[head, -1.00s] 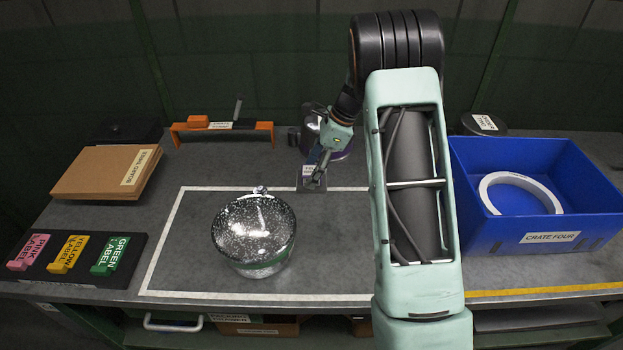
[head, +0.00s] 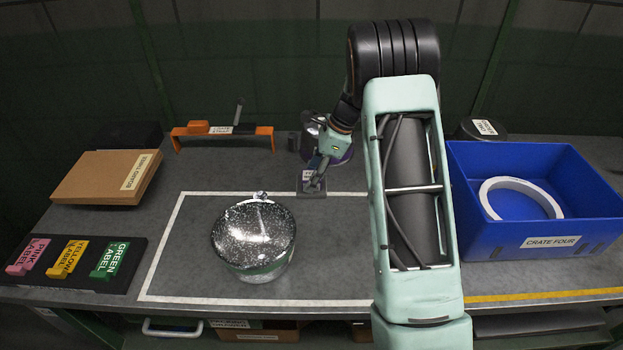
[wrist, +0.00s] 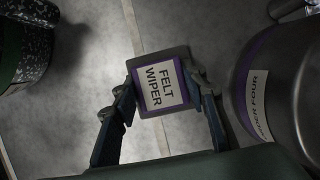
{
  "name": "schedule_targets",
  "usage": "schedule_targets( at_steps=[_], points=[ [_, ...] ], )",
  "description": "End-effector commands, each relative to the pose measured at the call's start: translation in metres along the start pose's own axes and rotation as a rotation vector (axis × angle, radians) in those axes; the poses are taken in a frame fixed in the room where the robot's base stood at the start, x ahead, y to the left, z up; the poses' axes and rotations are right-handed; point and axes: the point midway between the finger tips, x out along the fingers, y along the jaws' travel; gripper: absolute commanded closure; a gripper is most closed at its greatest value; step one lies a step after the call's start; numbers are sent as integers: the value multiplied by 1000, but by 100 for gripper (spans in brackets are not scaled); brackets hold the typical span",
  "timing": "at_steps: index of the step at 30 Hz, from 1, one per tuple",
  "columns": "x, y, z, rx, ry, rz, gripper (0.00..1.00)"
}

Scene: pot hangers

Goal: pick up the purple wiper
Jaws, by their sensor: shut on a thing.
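The purple wiper (wrist: 157,111) is a small square block with a dark grey body, a purple edge and a white label reading FELT WIPER. In the wrist view it sits between the two fingertips of my gripper (wrist: 161,89), which is shut on it from both sides. In the head view the wiper (head: 308,190) is low at the back line of the white-taped area, partly covered by my gripper (head: 317,181). I cannot tell whether it touches the counter.
A speckled lidded pot (head: 253,235) stands left of the gripper. A dark, purple-banded vessel (head: 338,150) is close behind it. A blue crate (head: 590,232) holding a white ring is right; an orange bracket (head: 262,131) is back left.

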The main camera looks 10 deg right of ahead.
Motion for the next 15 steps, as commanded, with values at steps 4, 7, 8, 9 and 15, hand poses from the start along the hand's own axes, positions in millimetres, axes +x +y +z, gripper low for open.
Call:
schedule_targets(
  at_steps=[4,7,8,9,15],
  points=[
    [-9,0,4,-1,0,-1,85],
    [-22,-1,9,-2,0,-3,85],
    [-27,-1,11,-2,0,-3,85],
    [-32,2,13,-1,0,-2,85],
    [-64,28,18,-1,0,-5,85]
  ],
)
